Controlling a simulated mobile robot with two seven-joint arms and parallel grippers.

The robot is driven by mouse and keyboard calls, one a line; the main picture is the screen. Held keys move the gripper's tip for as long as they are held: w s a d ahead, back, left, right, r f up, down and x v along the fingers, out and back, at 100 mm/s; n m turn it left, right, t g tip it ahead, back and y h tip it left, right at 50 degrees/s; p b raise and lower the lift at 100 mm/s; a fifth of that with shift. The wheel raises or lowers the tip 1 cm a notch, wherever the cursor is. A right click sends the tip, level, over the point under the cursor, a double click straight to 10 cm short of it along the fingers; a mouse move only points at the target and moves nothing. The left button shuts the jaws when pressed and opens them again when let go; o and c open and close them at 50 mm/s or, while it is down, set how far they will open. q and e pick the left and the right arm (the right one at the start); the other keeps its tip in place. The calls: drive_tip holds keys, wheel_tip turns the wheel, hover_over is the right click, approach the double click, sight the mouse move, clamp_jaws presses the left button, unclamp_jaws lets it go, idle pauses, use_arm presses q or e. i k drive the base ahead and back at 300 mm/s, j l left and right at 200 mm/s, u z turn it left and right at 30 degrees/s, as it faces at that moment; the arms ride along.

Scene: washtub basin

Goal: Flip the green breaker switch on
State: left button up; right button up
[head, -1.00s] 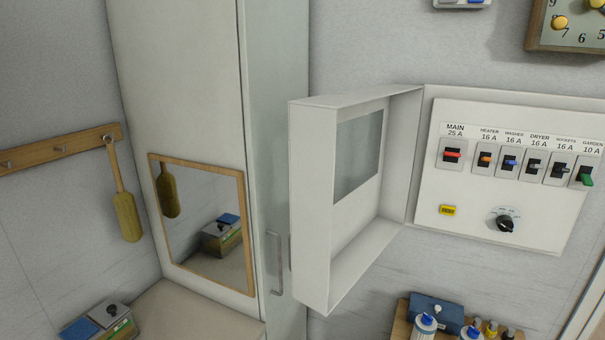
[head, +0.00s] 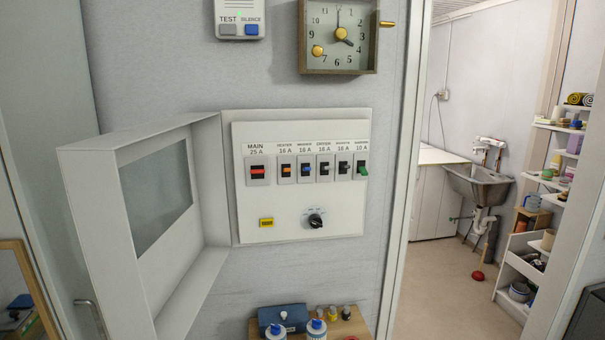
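The green breaker switch (head: 363,170) is at the right end of the row on the white breaker panel (head: 275,214), under the label GARDEN 10 A. Its green lever sits low on its dark plate and seems to point down. The panel's box door (head: 90,190) with a window stands swung open to the left. To the left of the green switch are several other switches, among them the red main switch (head: 257,171) and the blue washer switch (head: 306,170). Neither of my grippers is in view.
A yellow button (head: 266,222) and a black knob (head: 315,220) sit below the switches. A clock (head: 338,38) and a test box (head: 239,18) hang above. A wooden shelf (head: 350,327) with bottles is below. A doorway at right shows a sink (head: 478,188) and open floor.

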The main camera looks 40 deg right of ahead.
sight(362, 170)
drive_tip(key=z, duration=1.6)
drive_tip(key=i+l+z, duration=0.45)
drive_tip(key=z, duration=0.15)
